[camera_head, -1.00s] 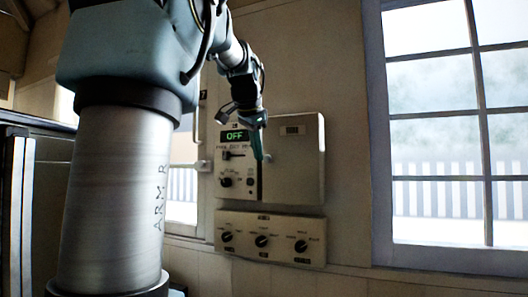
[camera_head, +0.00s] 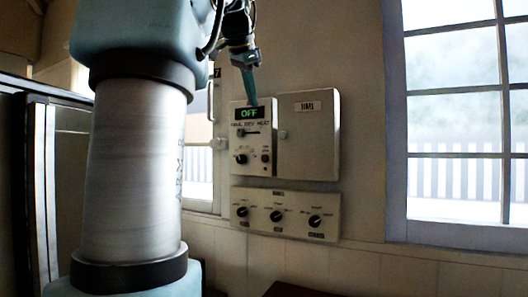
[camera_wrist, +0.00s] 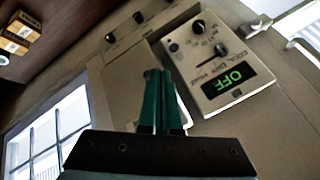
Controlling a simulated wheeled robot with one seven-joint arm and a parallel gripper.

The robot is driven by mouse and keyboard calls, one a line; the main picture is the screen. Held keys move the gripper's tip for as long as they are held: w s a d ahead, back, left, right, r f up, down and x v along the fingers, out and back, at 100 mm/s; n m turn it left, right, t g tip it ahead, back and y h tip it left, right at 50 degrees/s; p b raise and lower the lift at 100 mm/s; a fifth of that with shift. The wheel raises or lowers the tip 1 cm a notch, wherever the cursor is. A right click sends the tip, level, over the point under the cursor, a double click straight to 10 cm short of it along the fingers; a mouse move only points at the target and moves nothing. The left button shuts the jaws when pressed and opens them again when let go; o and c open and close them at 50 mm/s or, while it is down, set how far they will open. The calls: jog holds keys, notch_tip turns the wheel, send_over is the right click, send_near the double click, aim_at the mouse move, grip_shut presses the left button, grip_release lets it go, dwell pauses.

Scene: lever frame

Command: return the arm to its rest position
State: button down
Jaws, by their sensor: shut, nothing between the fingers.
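My gripper (camera_head: 249,84) is at the upper middle of the head view, in front of the top of the wall panel (camera_head: 262,168), and points down. Its green fingers are together and empty; they also show in the wrist view (camera_wrist: 161,88). The panel's display (camera_head: 250,113) reads OFF in green. It also shows in the wrist view (camera_wrist: 229,87), to the right of the fingers. Below it are a small lever (camera_head: 249,132) and a black knob (camera_head: 241,159). My arm's upper links run out of the top of the head view.
A closed cover box (camera_head: 308,130) is right of the display. A lower panel (camera_head: 285,213) carries three knobs. A large window (camera_head: 455,120) is at the right. A dark cabinet edge stands at the left. Small boxes (camera_wrist: 20,32) show at the wrist view's upper left.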

notch_tip(320, 180, down, 26)
jog(key=n+g+y, duration=0.1)
jog(key=n+g, duration=0.2)
jog(key=n, duration=0.3)
jog(key=s+f+n+g, duration=0.1)
jog(key=s+f+n, duration=0.1)
jog(key=s+f, duration=0.7)
jog(key=s+a+f+n+g, duration=0.1)
jog(key=s+f+n, duration=0.1)
jog(key=s+f, duration=0.7)
notch_tip(320, 180, down, 6)
jog(key=shift+f+n+g+y, duration=0.1)
jog(key=shift+n+g+y, duration=0.2)
jog(key=shift+n+y, duration=0.1)
jog(key=shift+s, duration=0.1)
